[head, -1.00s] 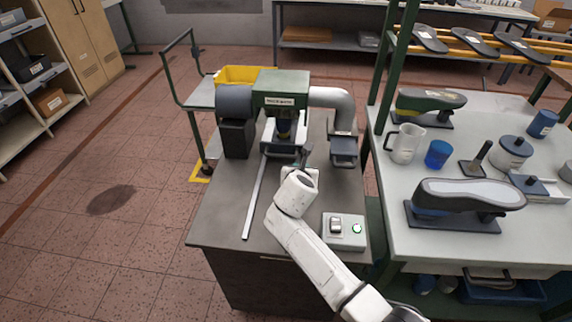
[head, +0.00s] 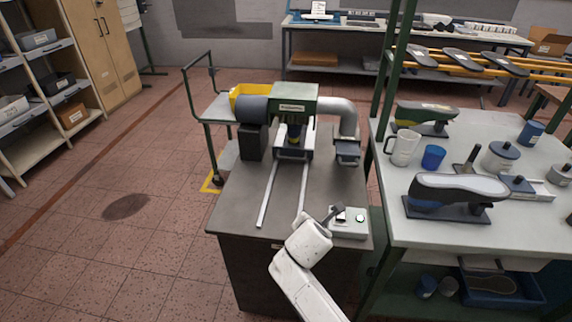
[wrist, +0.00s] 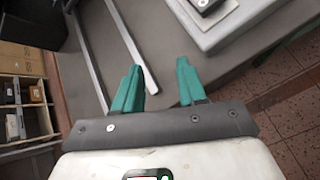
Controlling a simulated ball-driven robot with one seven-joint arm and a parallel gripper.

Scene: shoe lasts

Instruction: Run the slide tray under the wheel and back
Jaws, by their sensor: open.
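The green-headed machine (head: 290,105) stands at the back of the grey bench. A dark wheel with a yellow part (head: 295,134) hangs under its head. The slide tray (head: 292,154) appears directly below the wheel, at the far end of two pale rails (head: 269,195); its details are small. My gripper (head: 328,214) is near the bench's front, at the near end of the right rail and left of the control box.
The control box (head: 349,224), with a switch and a green-lit button, sits close right of my gripper; its corner also shows in the wrist view (wrist: 222,25). A grey side table (head: 420,235) with shoe lasts, mug and cups stands right. The bench's left front is clear.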

